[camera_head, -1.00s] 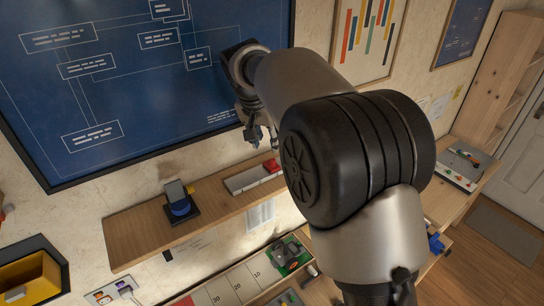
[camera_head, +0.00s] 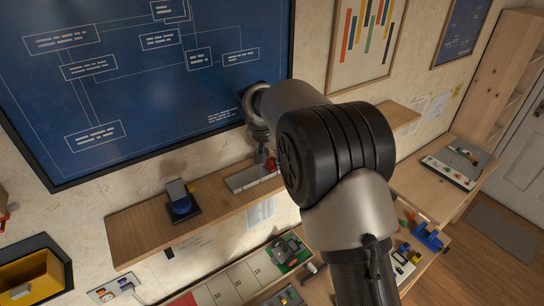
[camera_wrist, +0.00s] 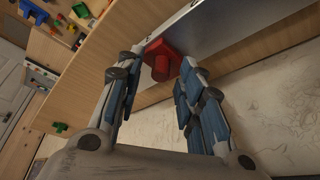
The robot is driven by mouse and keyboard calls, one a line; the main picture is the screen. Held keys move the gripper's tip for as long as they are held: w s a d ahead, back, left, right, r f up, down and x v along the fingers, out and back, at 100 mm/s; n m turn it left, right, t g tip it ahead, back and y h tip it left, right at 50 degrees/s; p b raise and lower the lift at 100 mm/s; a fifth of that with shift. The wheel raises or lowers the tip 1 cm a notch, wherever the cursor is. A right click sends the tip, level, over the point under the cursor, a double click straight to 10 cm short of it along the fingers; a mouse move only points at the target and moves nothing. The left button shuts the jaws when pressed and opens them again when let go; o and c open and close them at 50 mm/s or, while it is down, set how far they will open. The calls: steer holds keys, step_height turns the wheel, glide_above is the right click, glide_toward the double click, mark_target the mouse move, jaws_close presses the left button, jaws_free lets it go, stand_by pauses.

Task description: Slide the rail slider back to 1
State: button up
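The rail (camera_head: 243,180) is a pale grey bar lying on the wooden wall shelf. Its red slider (camera_head: 271,164) is at the right end of the rail, partly hidden behind my gripper. My gripper (camera_wrist: 158,72) is open, with blue-padded fingers pointing at the slider. In the head view my gripper (camera_head: 264,156) is right at the slider. No scale number on the rail is readable.
A blue diagram board (camera_head: 120,90) hangs close behind. Below is a workbench with a numbered strip (camera_head: 240,280) and a green board (camera_head: 290,252).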

jaws_close()
stand_by(0.4)
steer(key=b, duration=0.4)
glide_toward(239, 180)
steer(key=x, duration=0.5)
steer(key=shift+w+d, duration=0.1)
steer(key=shift+d, duration=0.05)
steer(key=shift+o, duration=0.6)
jaws_free()
